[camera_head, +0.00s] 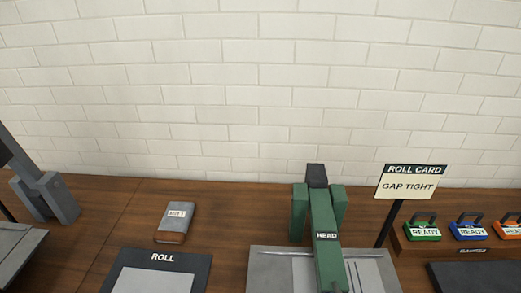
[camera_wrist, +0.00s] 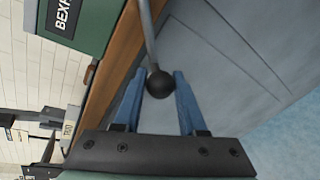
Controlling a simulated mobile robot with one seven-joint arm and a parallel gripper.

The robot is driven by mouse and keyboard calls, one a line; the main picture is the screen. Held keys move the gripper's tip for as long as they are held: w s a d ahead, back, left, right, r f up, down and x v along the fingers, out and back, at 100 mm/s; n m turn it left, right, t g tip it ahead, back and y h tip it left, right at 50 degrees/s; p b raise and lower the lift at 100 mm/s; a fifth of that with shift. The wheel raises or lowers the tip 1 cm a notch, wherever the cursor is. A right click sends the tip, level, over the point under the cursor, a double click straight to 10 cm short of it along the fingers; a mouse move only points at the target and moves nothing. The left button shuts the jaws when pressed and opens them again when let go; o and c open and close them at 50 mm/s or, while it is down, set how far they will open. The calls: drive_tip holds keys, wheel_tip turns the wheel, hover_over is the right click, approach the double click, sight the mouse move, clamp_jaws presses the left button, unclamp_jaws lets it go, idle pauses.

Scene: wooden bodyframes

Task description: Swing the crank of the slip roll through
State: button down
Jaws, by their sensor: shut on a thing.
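The crank shows in the wrist view as a grey rod (camera_wrist: 147,35) ending in a round black knob (camera_wrist: 160,83). My gripper (camera_wrist: 159,88) has two blue fingers, one on each side of the knob, and is shut on it. A green machine body (camera_wrist: 85,20) with a partly cut-off label beginning "BEX" is at the upper left of the wrist view. I cannot tell from this view how the rod joins it. The head view shows neither my gripper nor the crank.
In the head view, a green arm marked HEAD (camera_head: 327,237) stands on the wooden bench. A ROLL CARD sign (camera_head: 409,182) reads GAP TIGHT.

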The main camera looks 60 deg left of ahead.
drive_tip(key=shift+a+r, duration=0.1)
drive_tip(key=shift+r, duration=0.1)
drive_tip(key=shift+c, duration=2.4)
unclamp_jaws()
drive_tip(key=shift+s, duration=0.1)
drive_tip(key=v, duration=1.3)
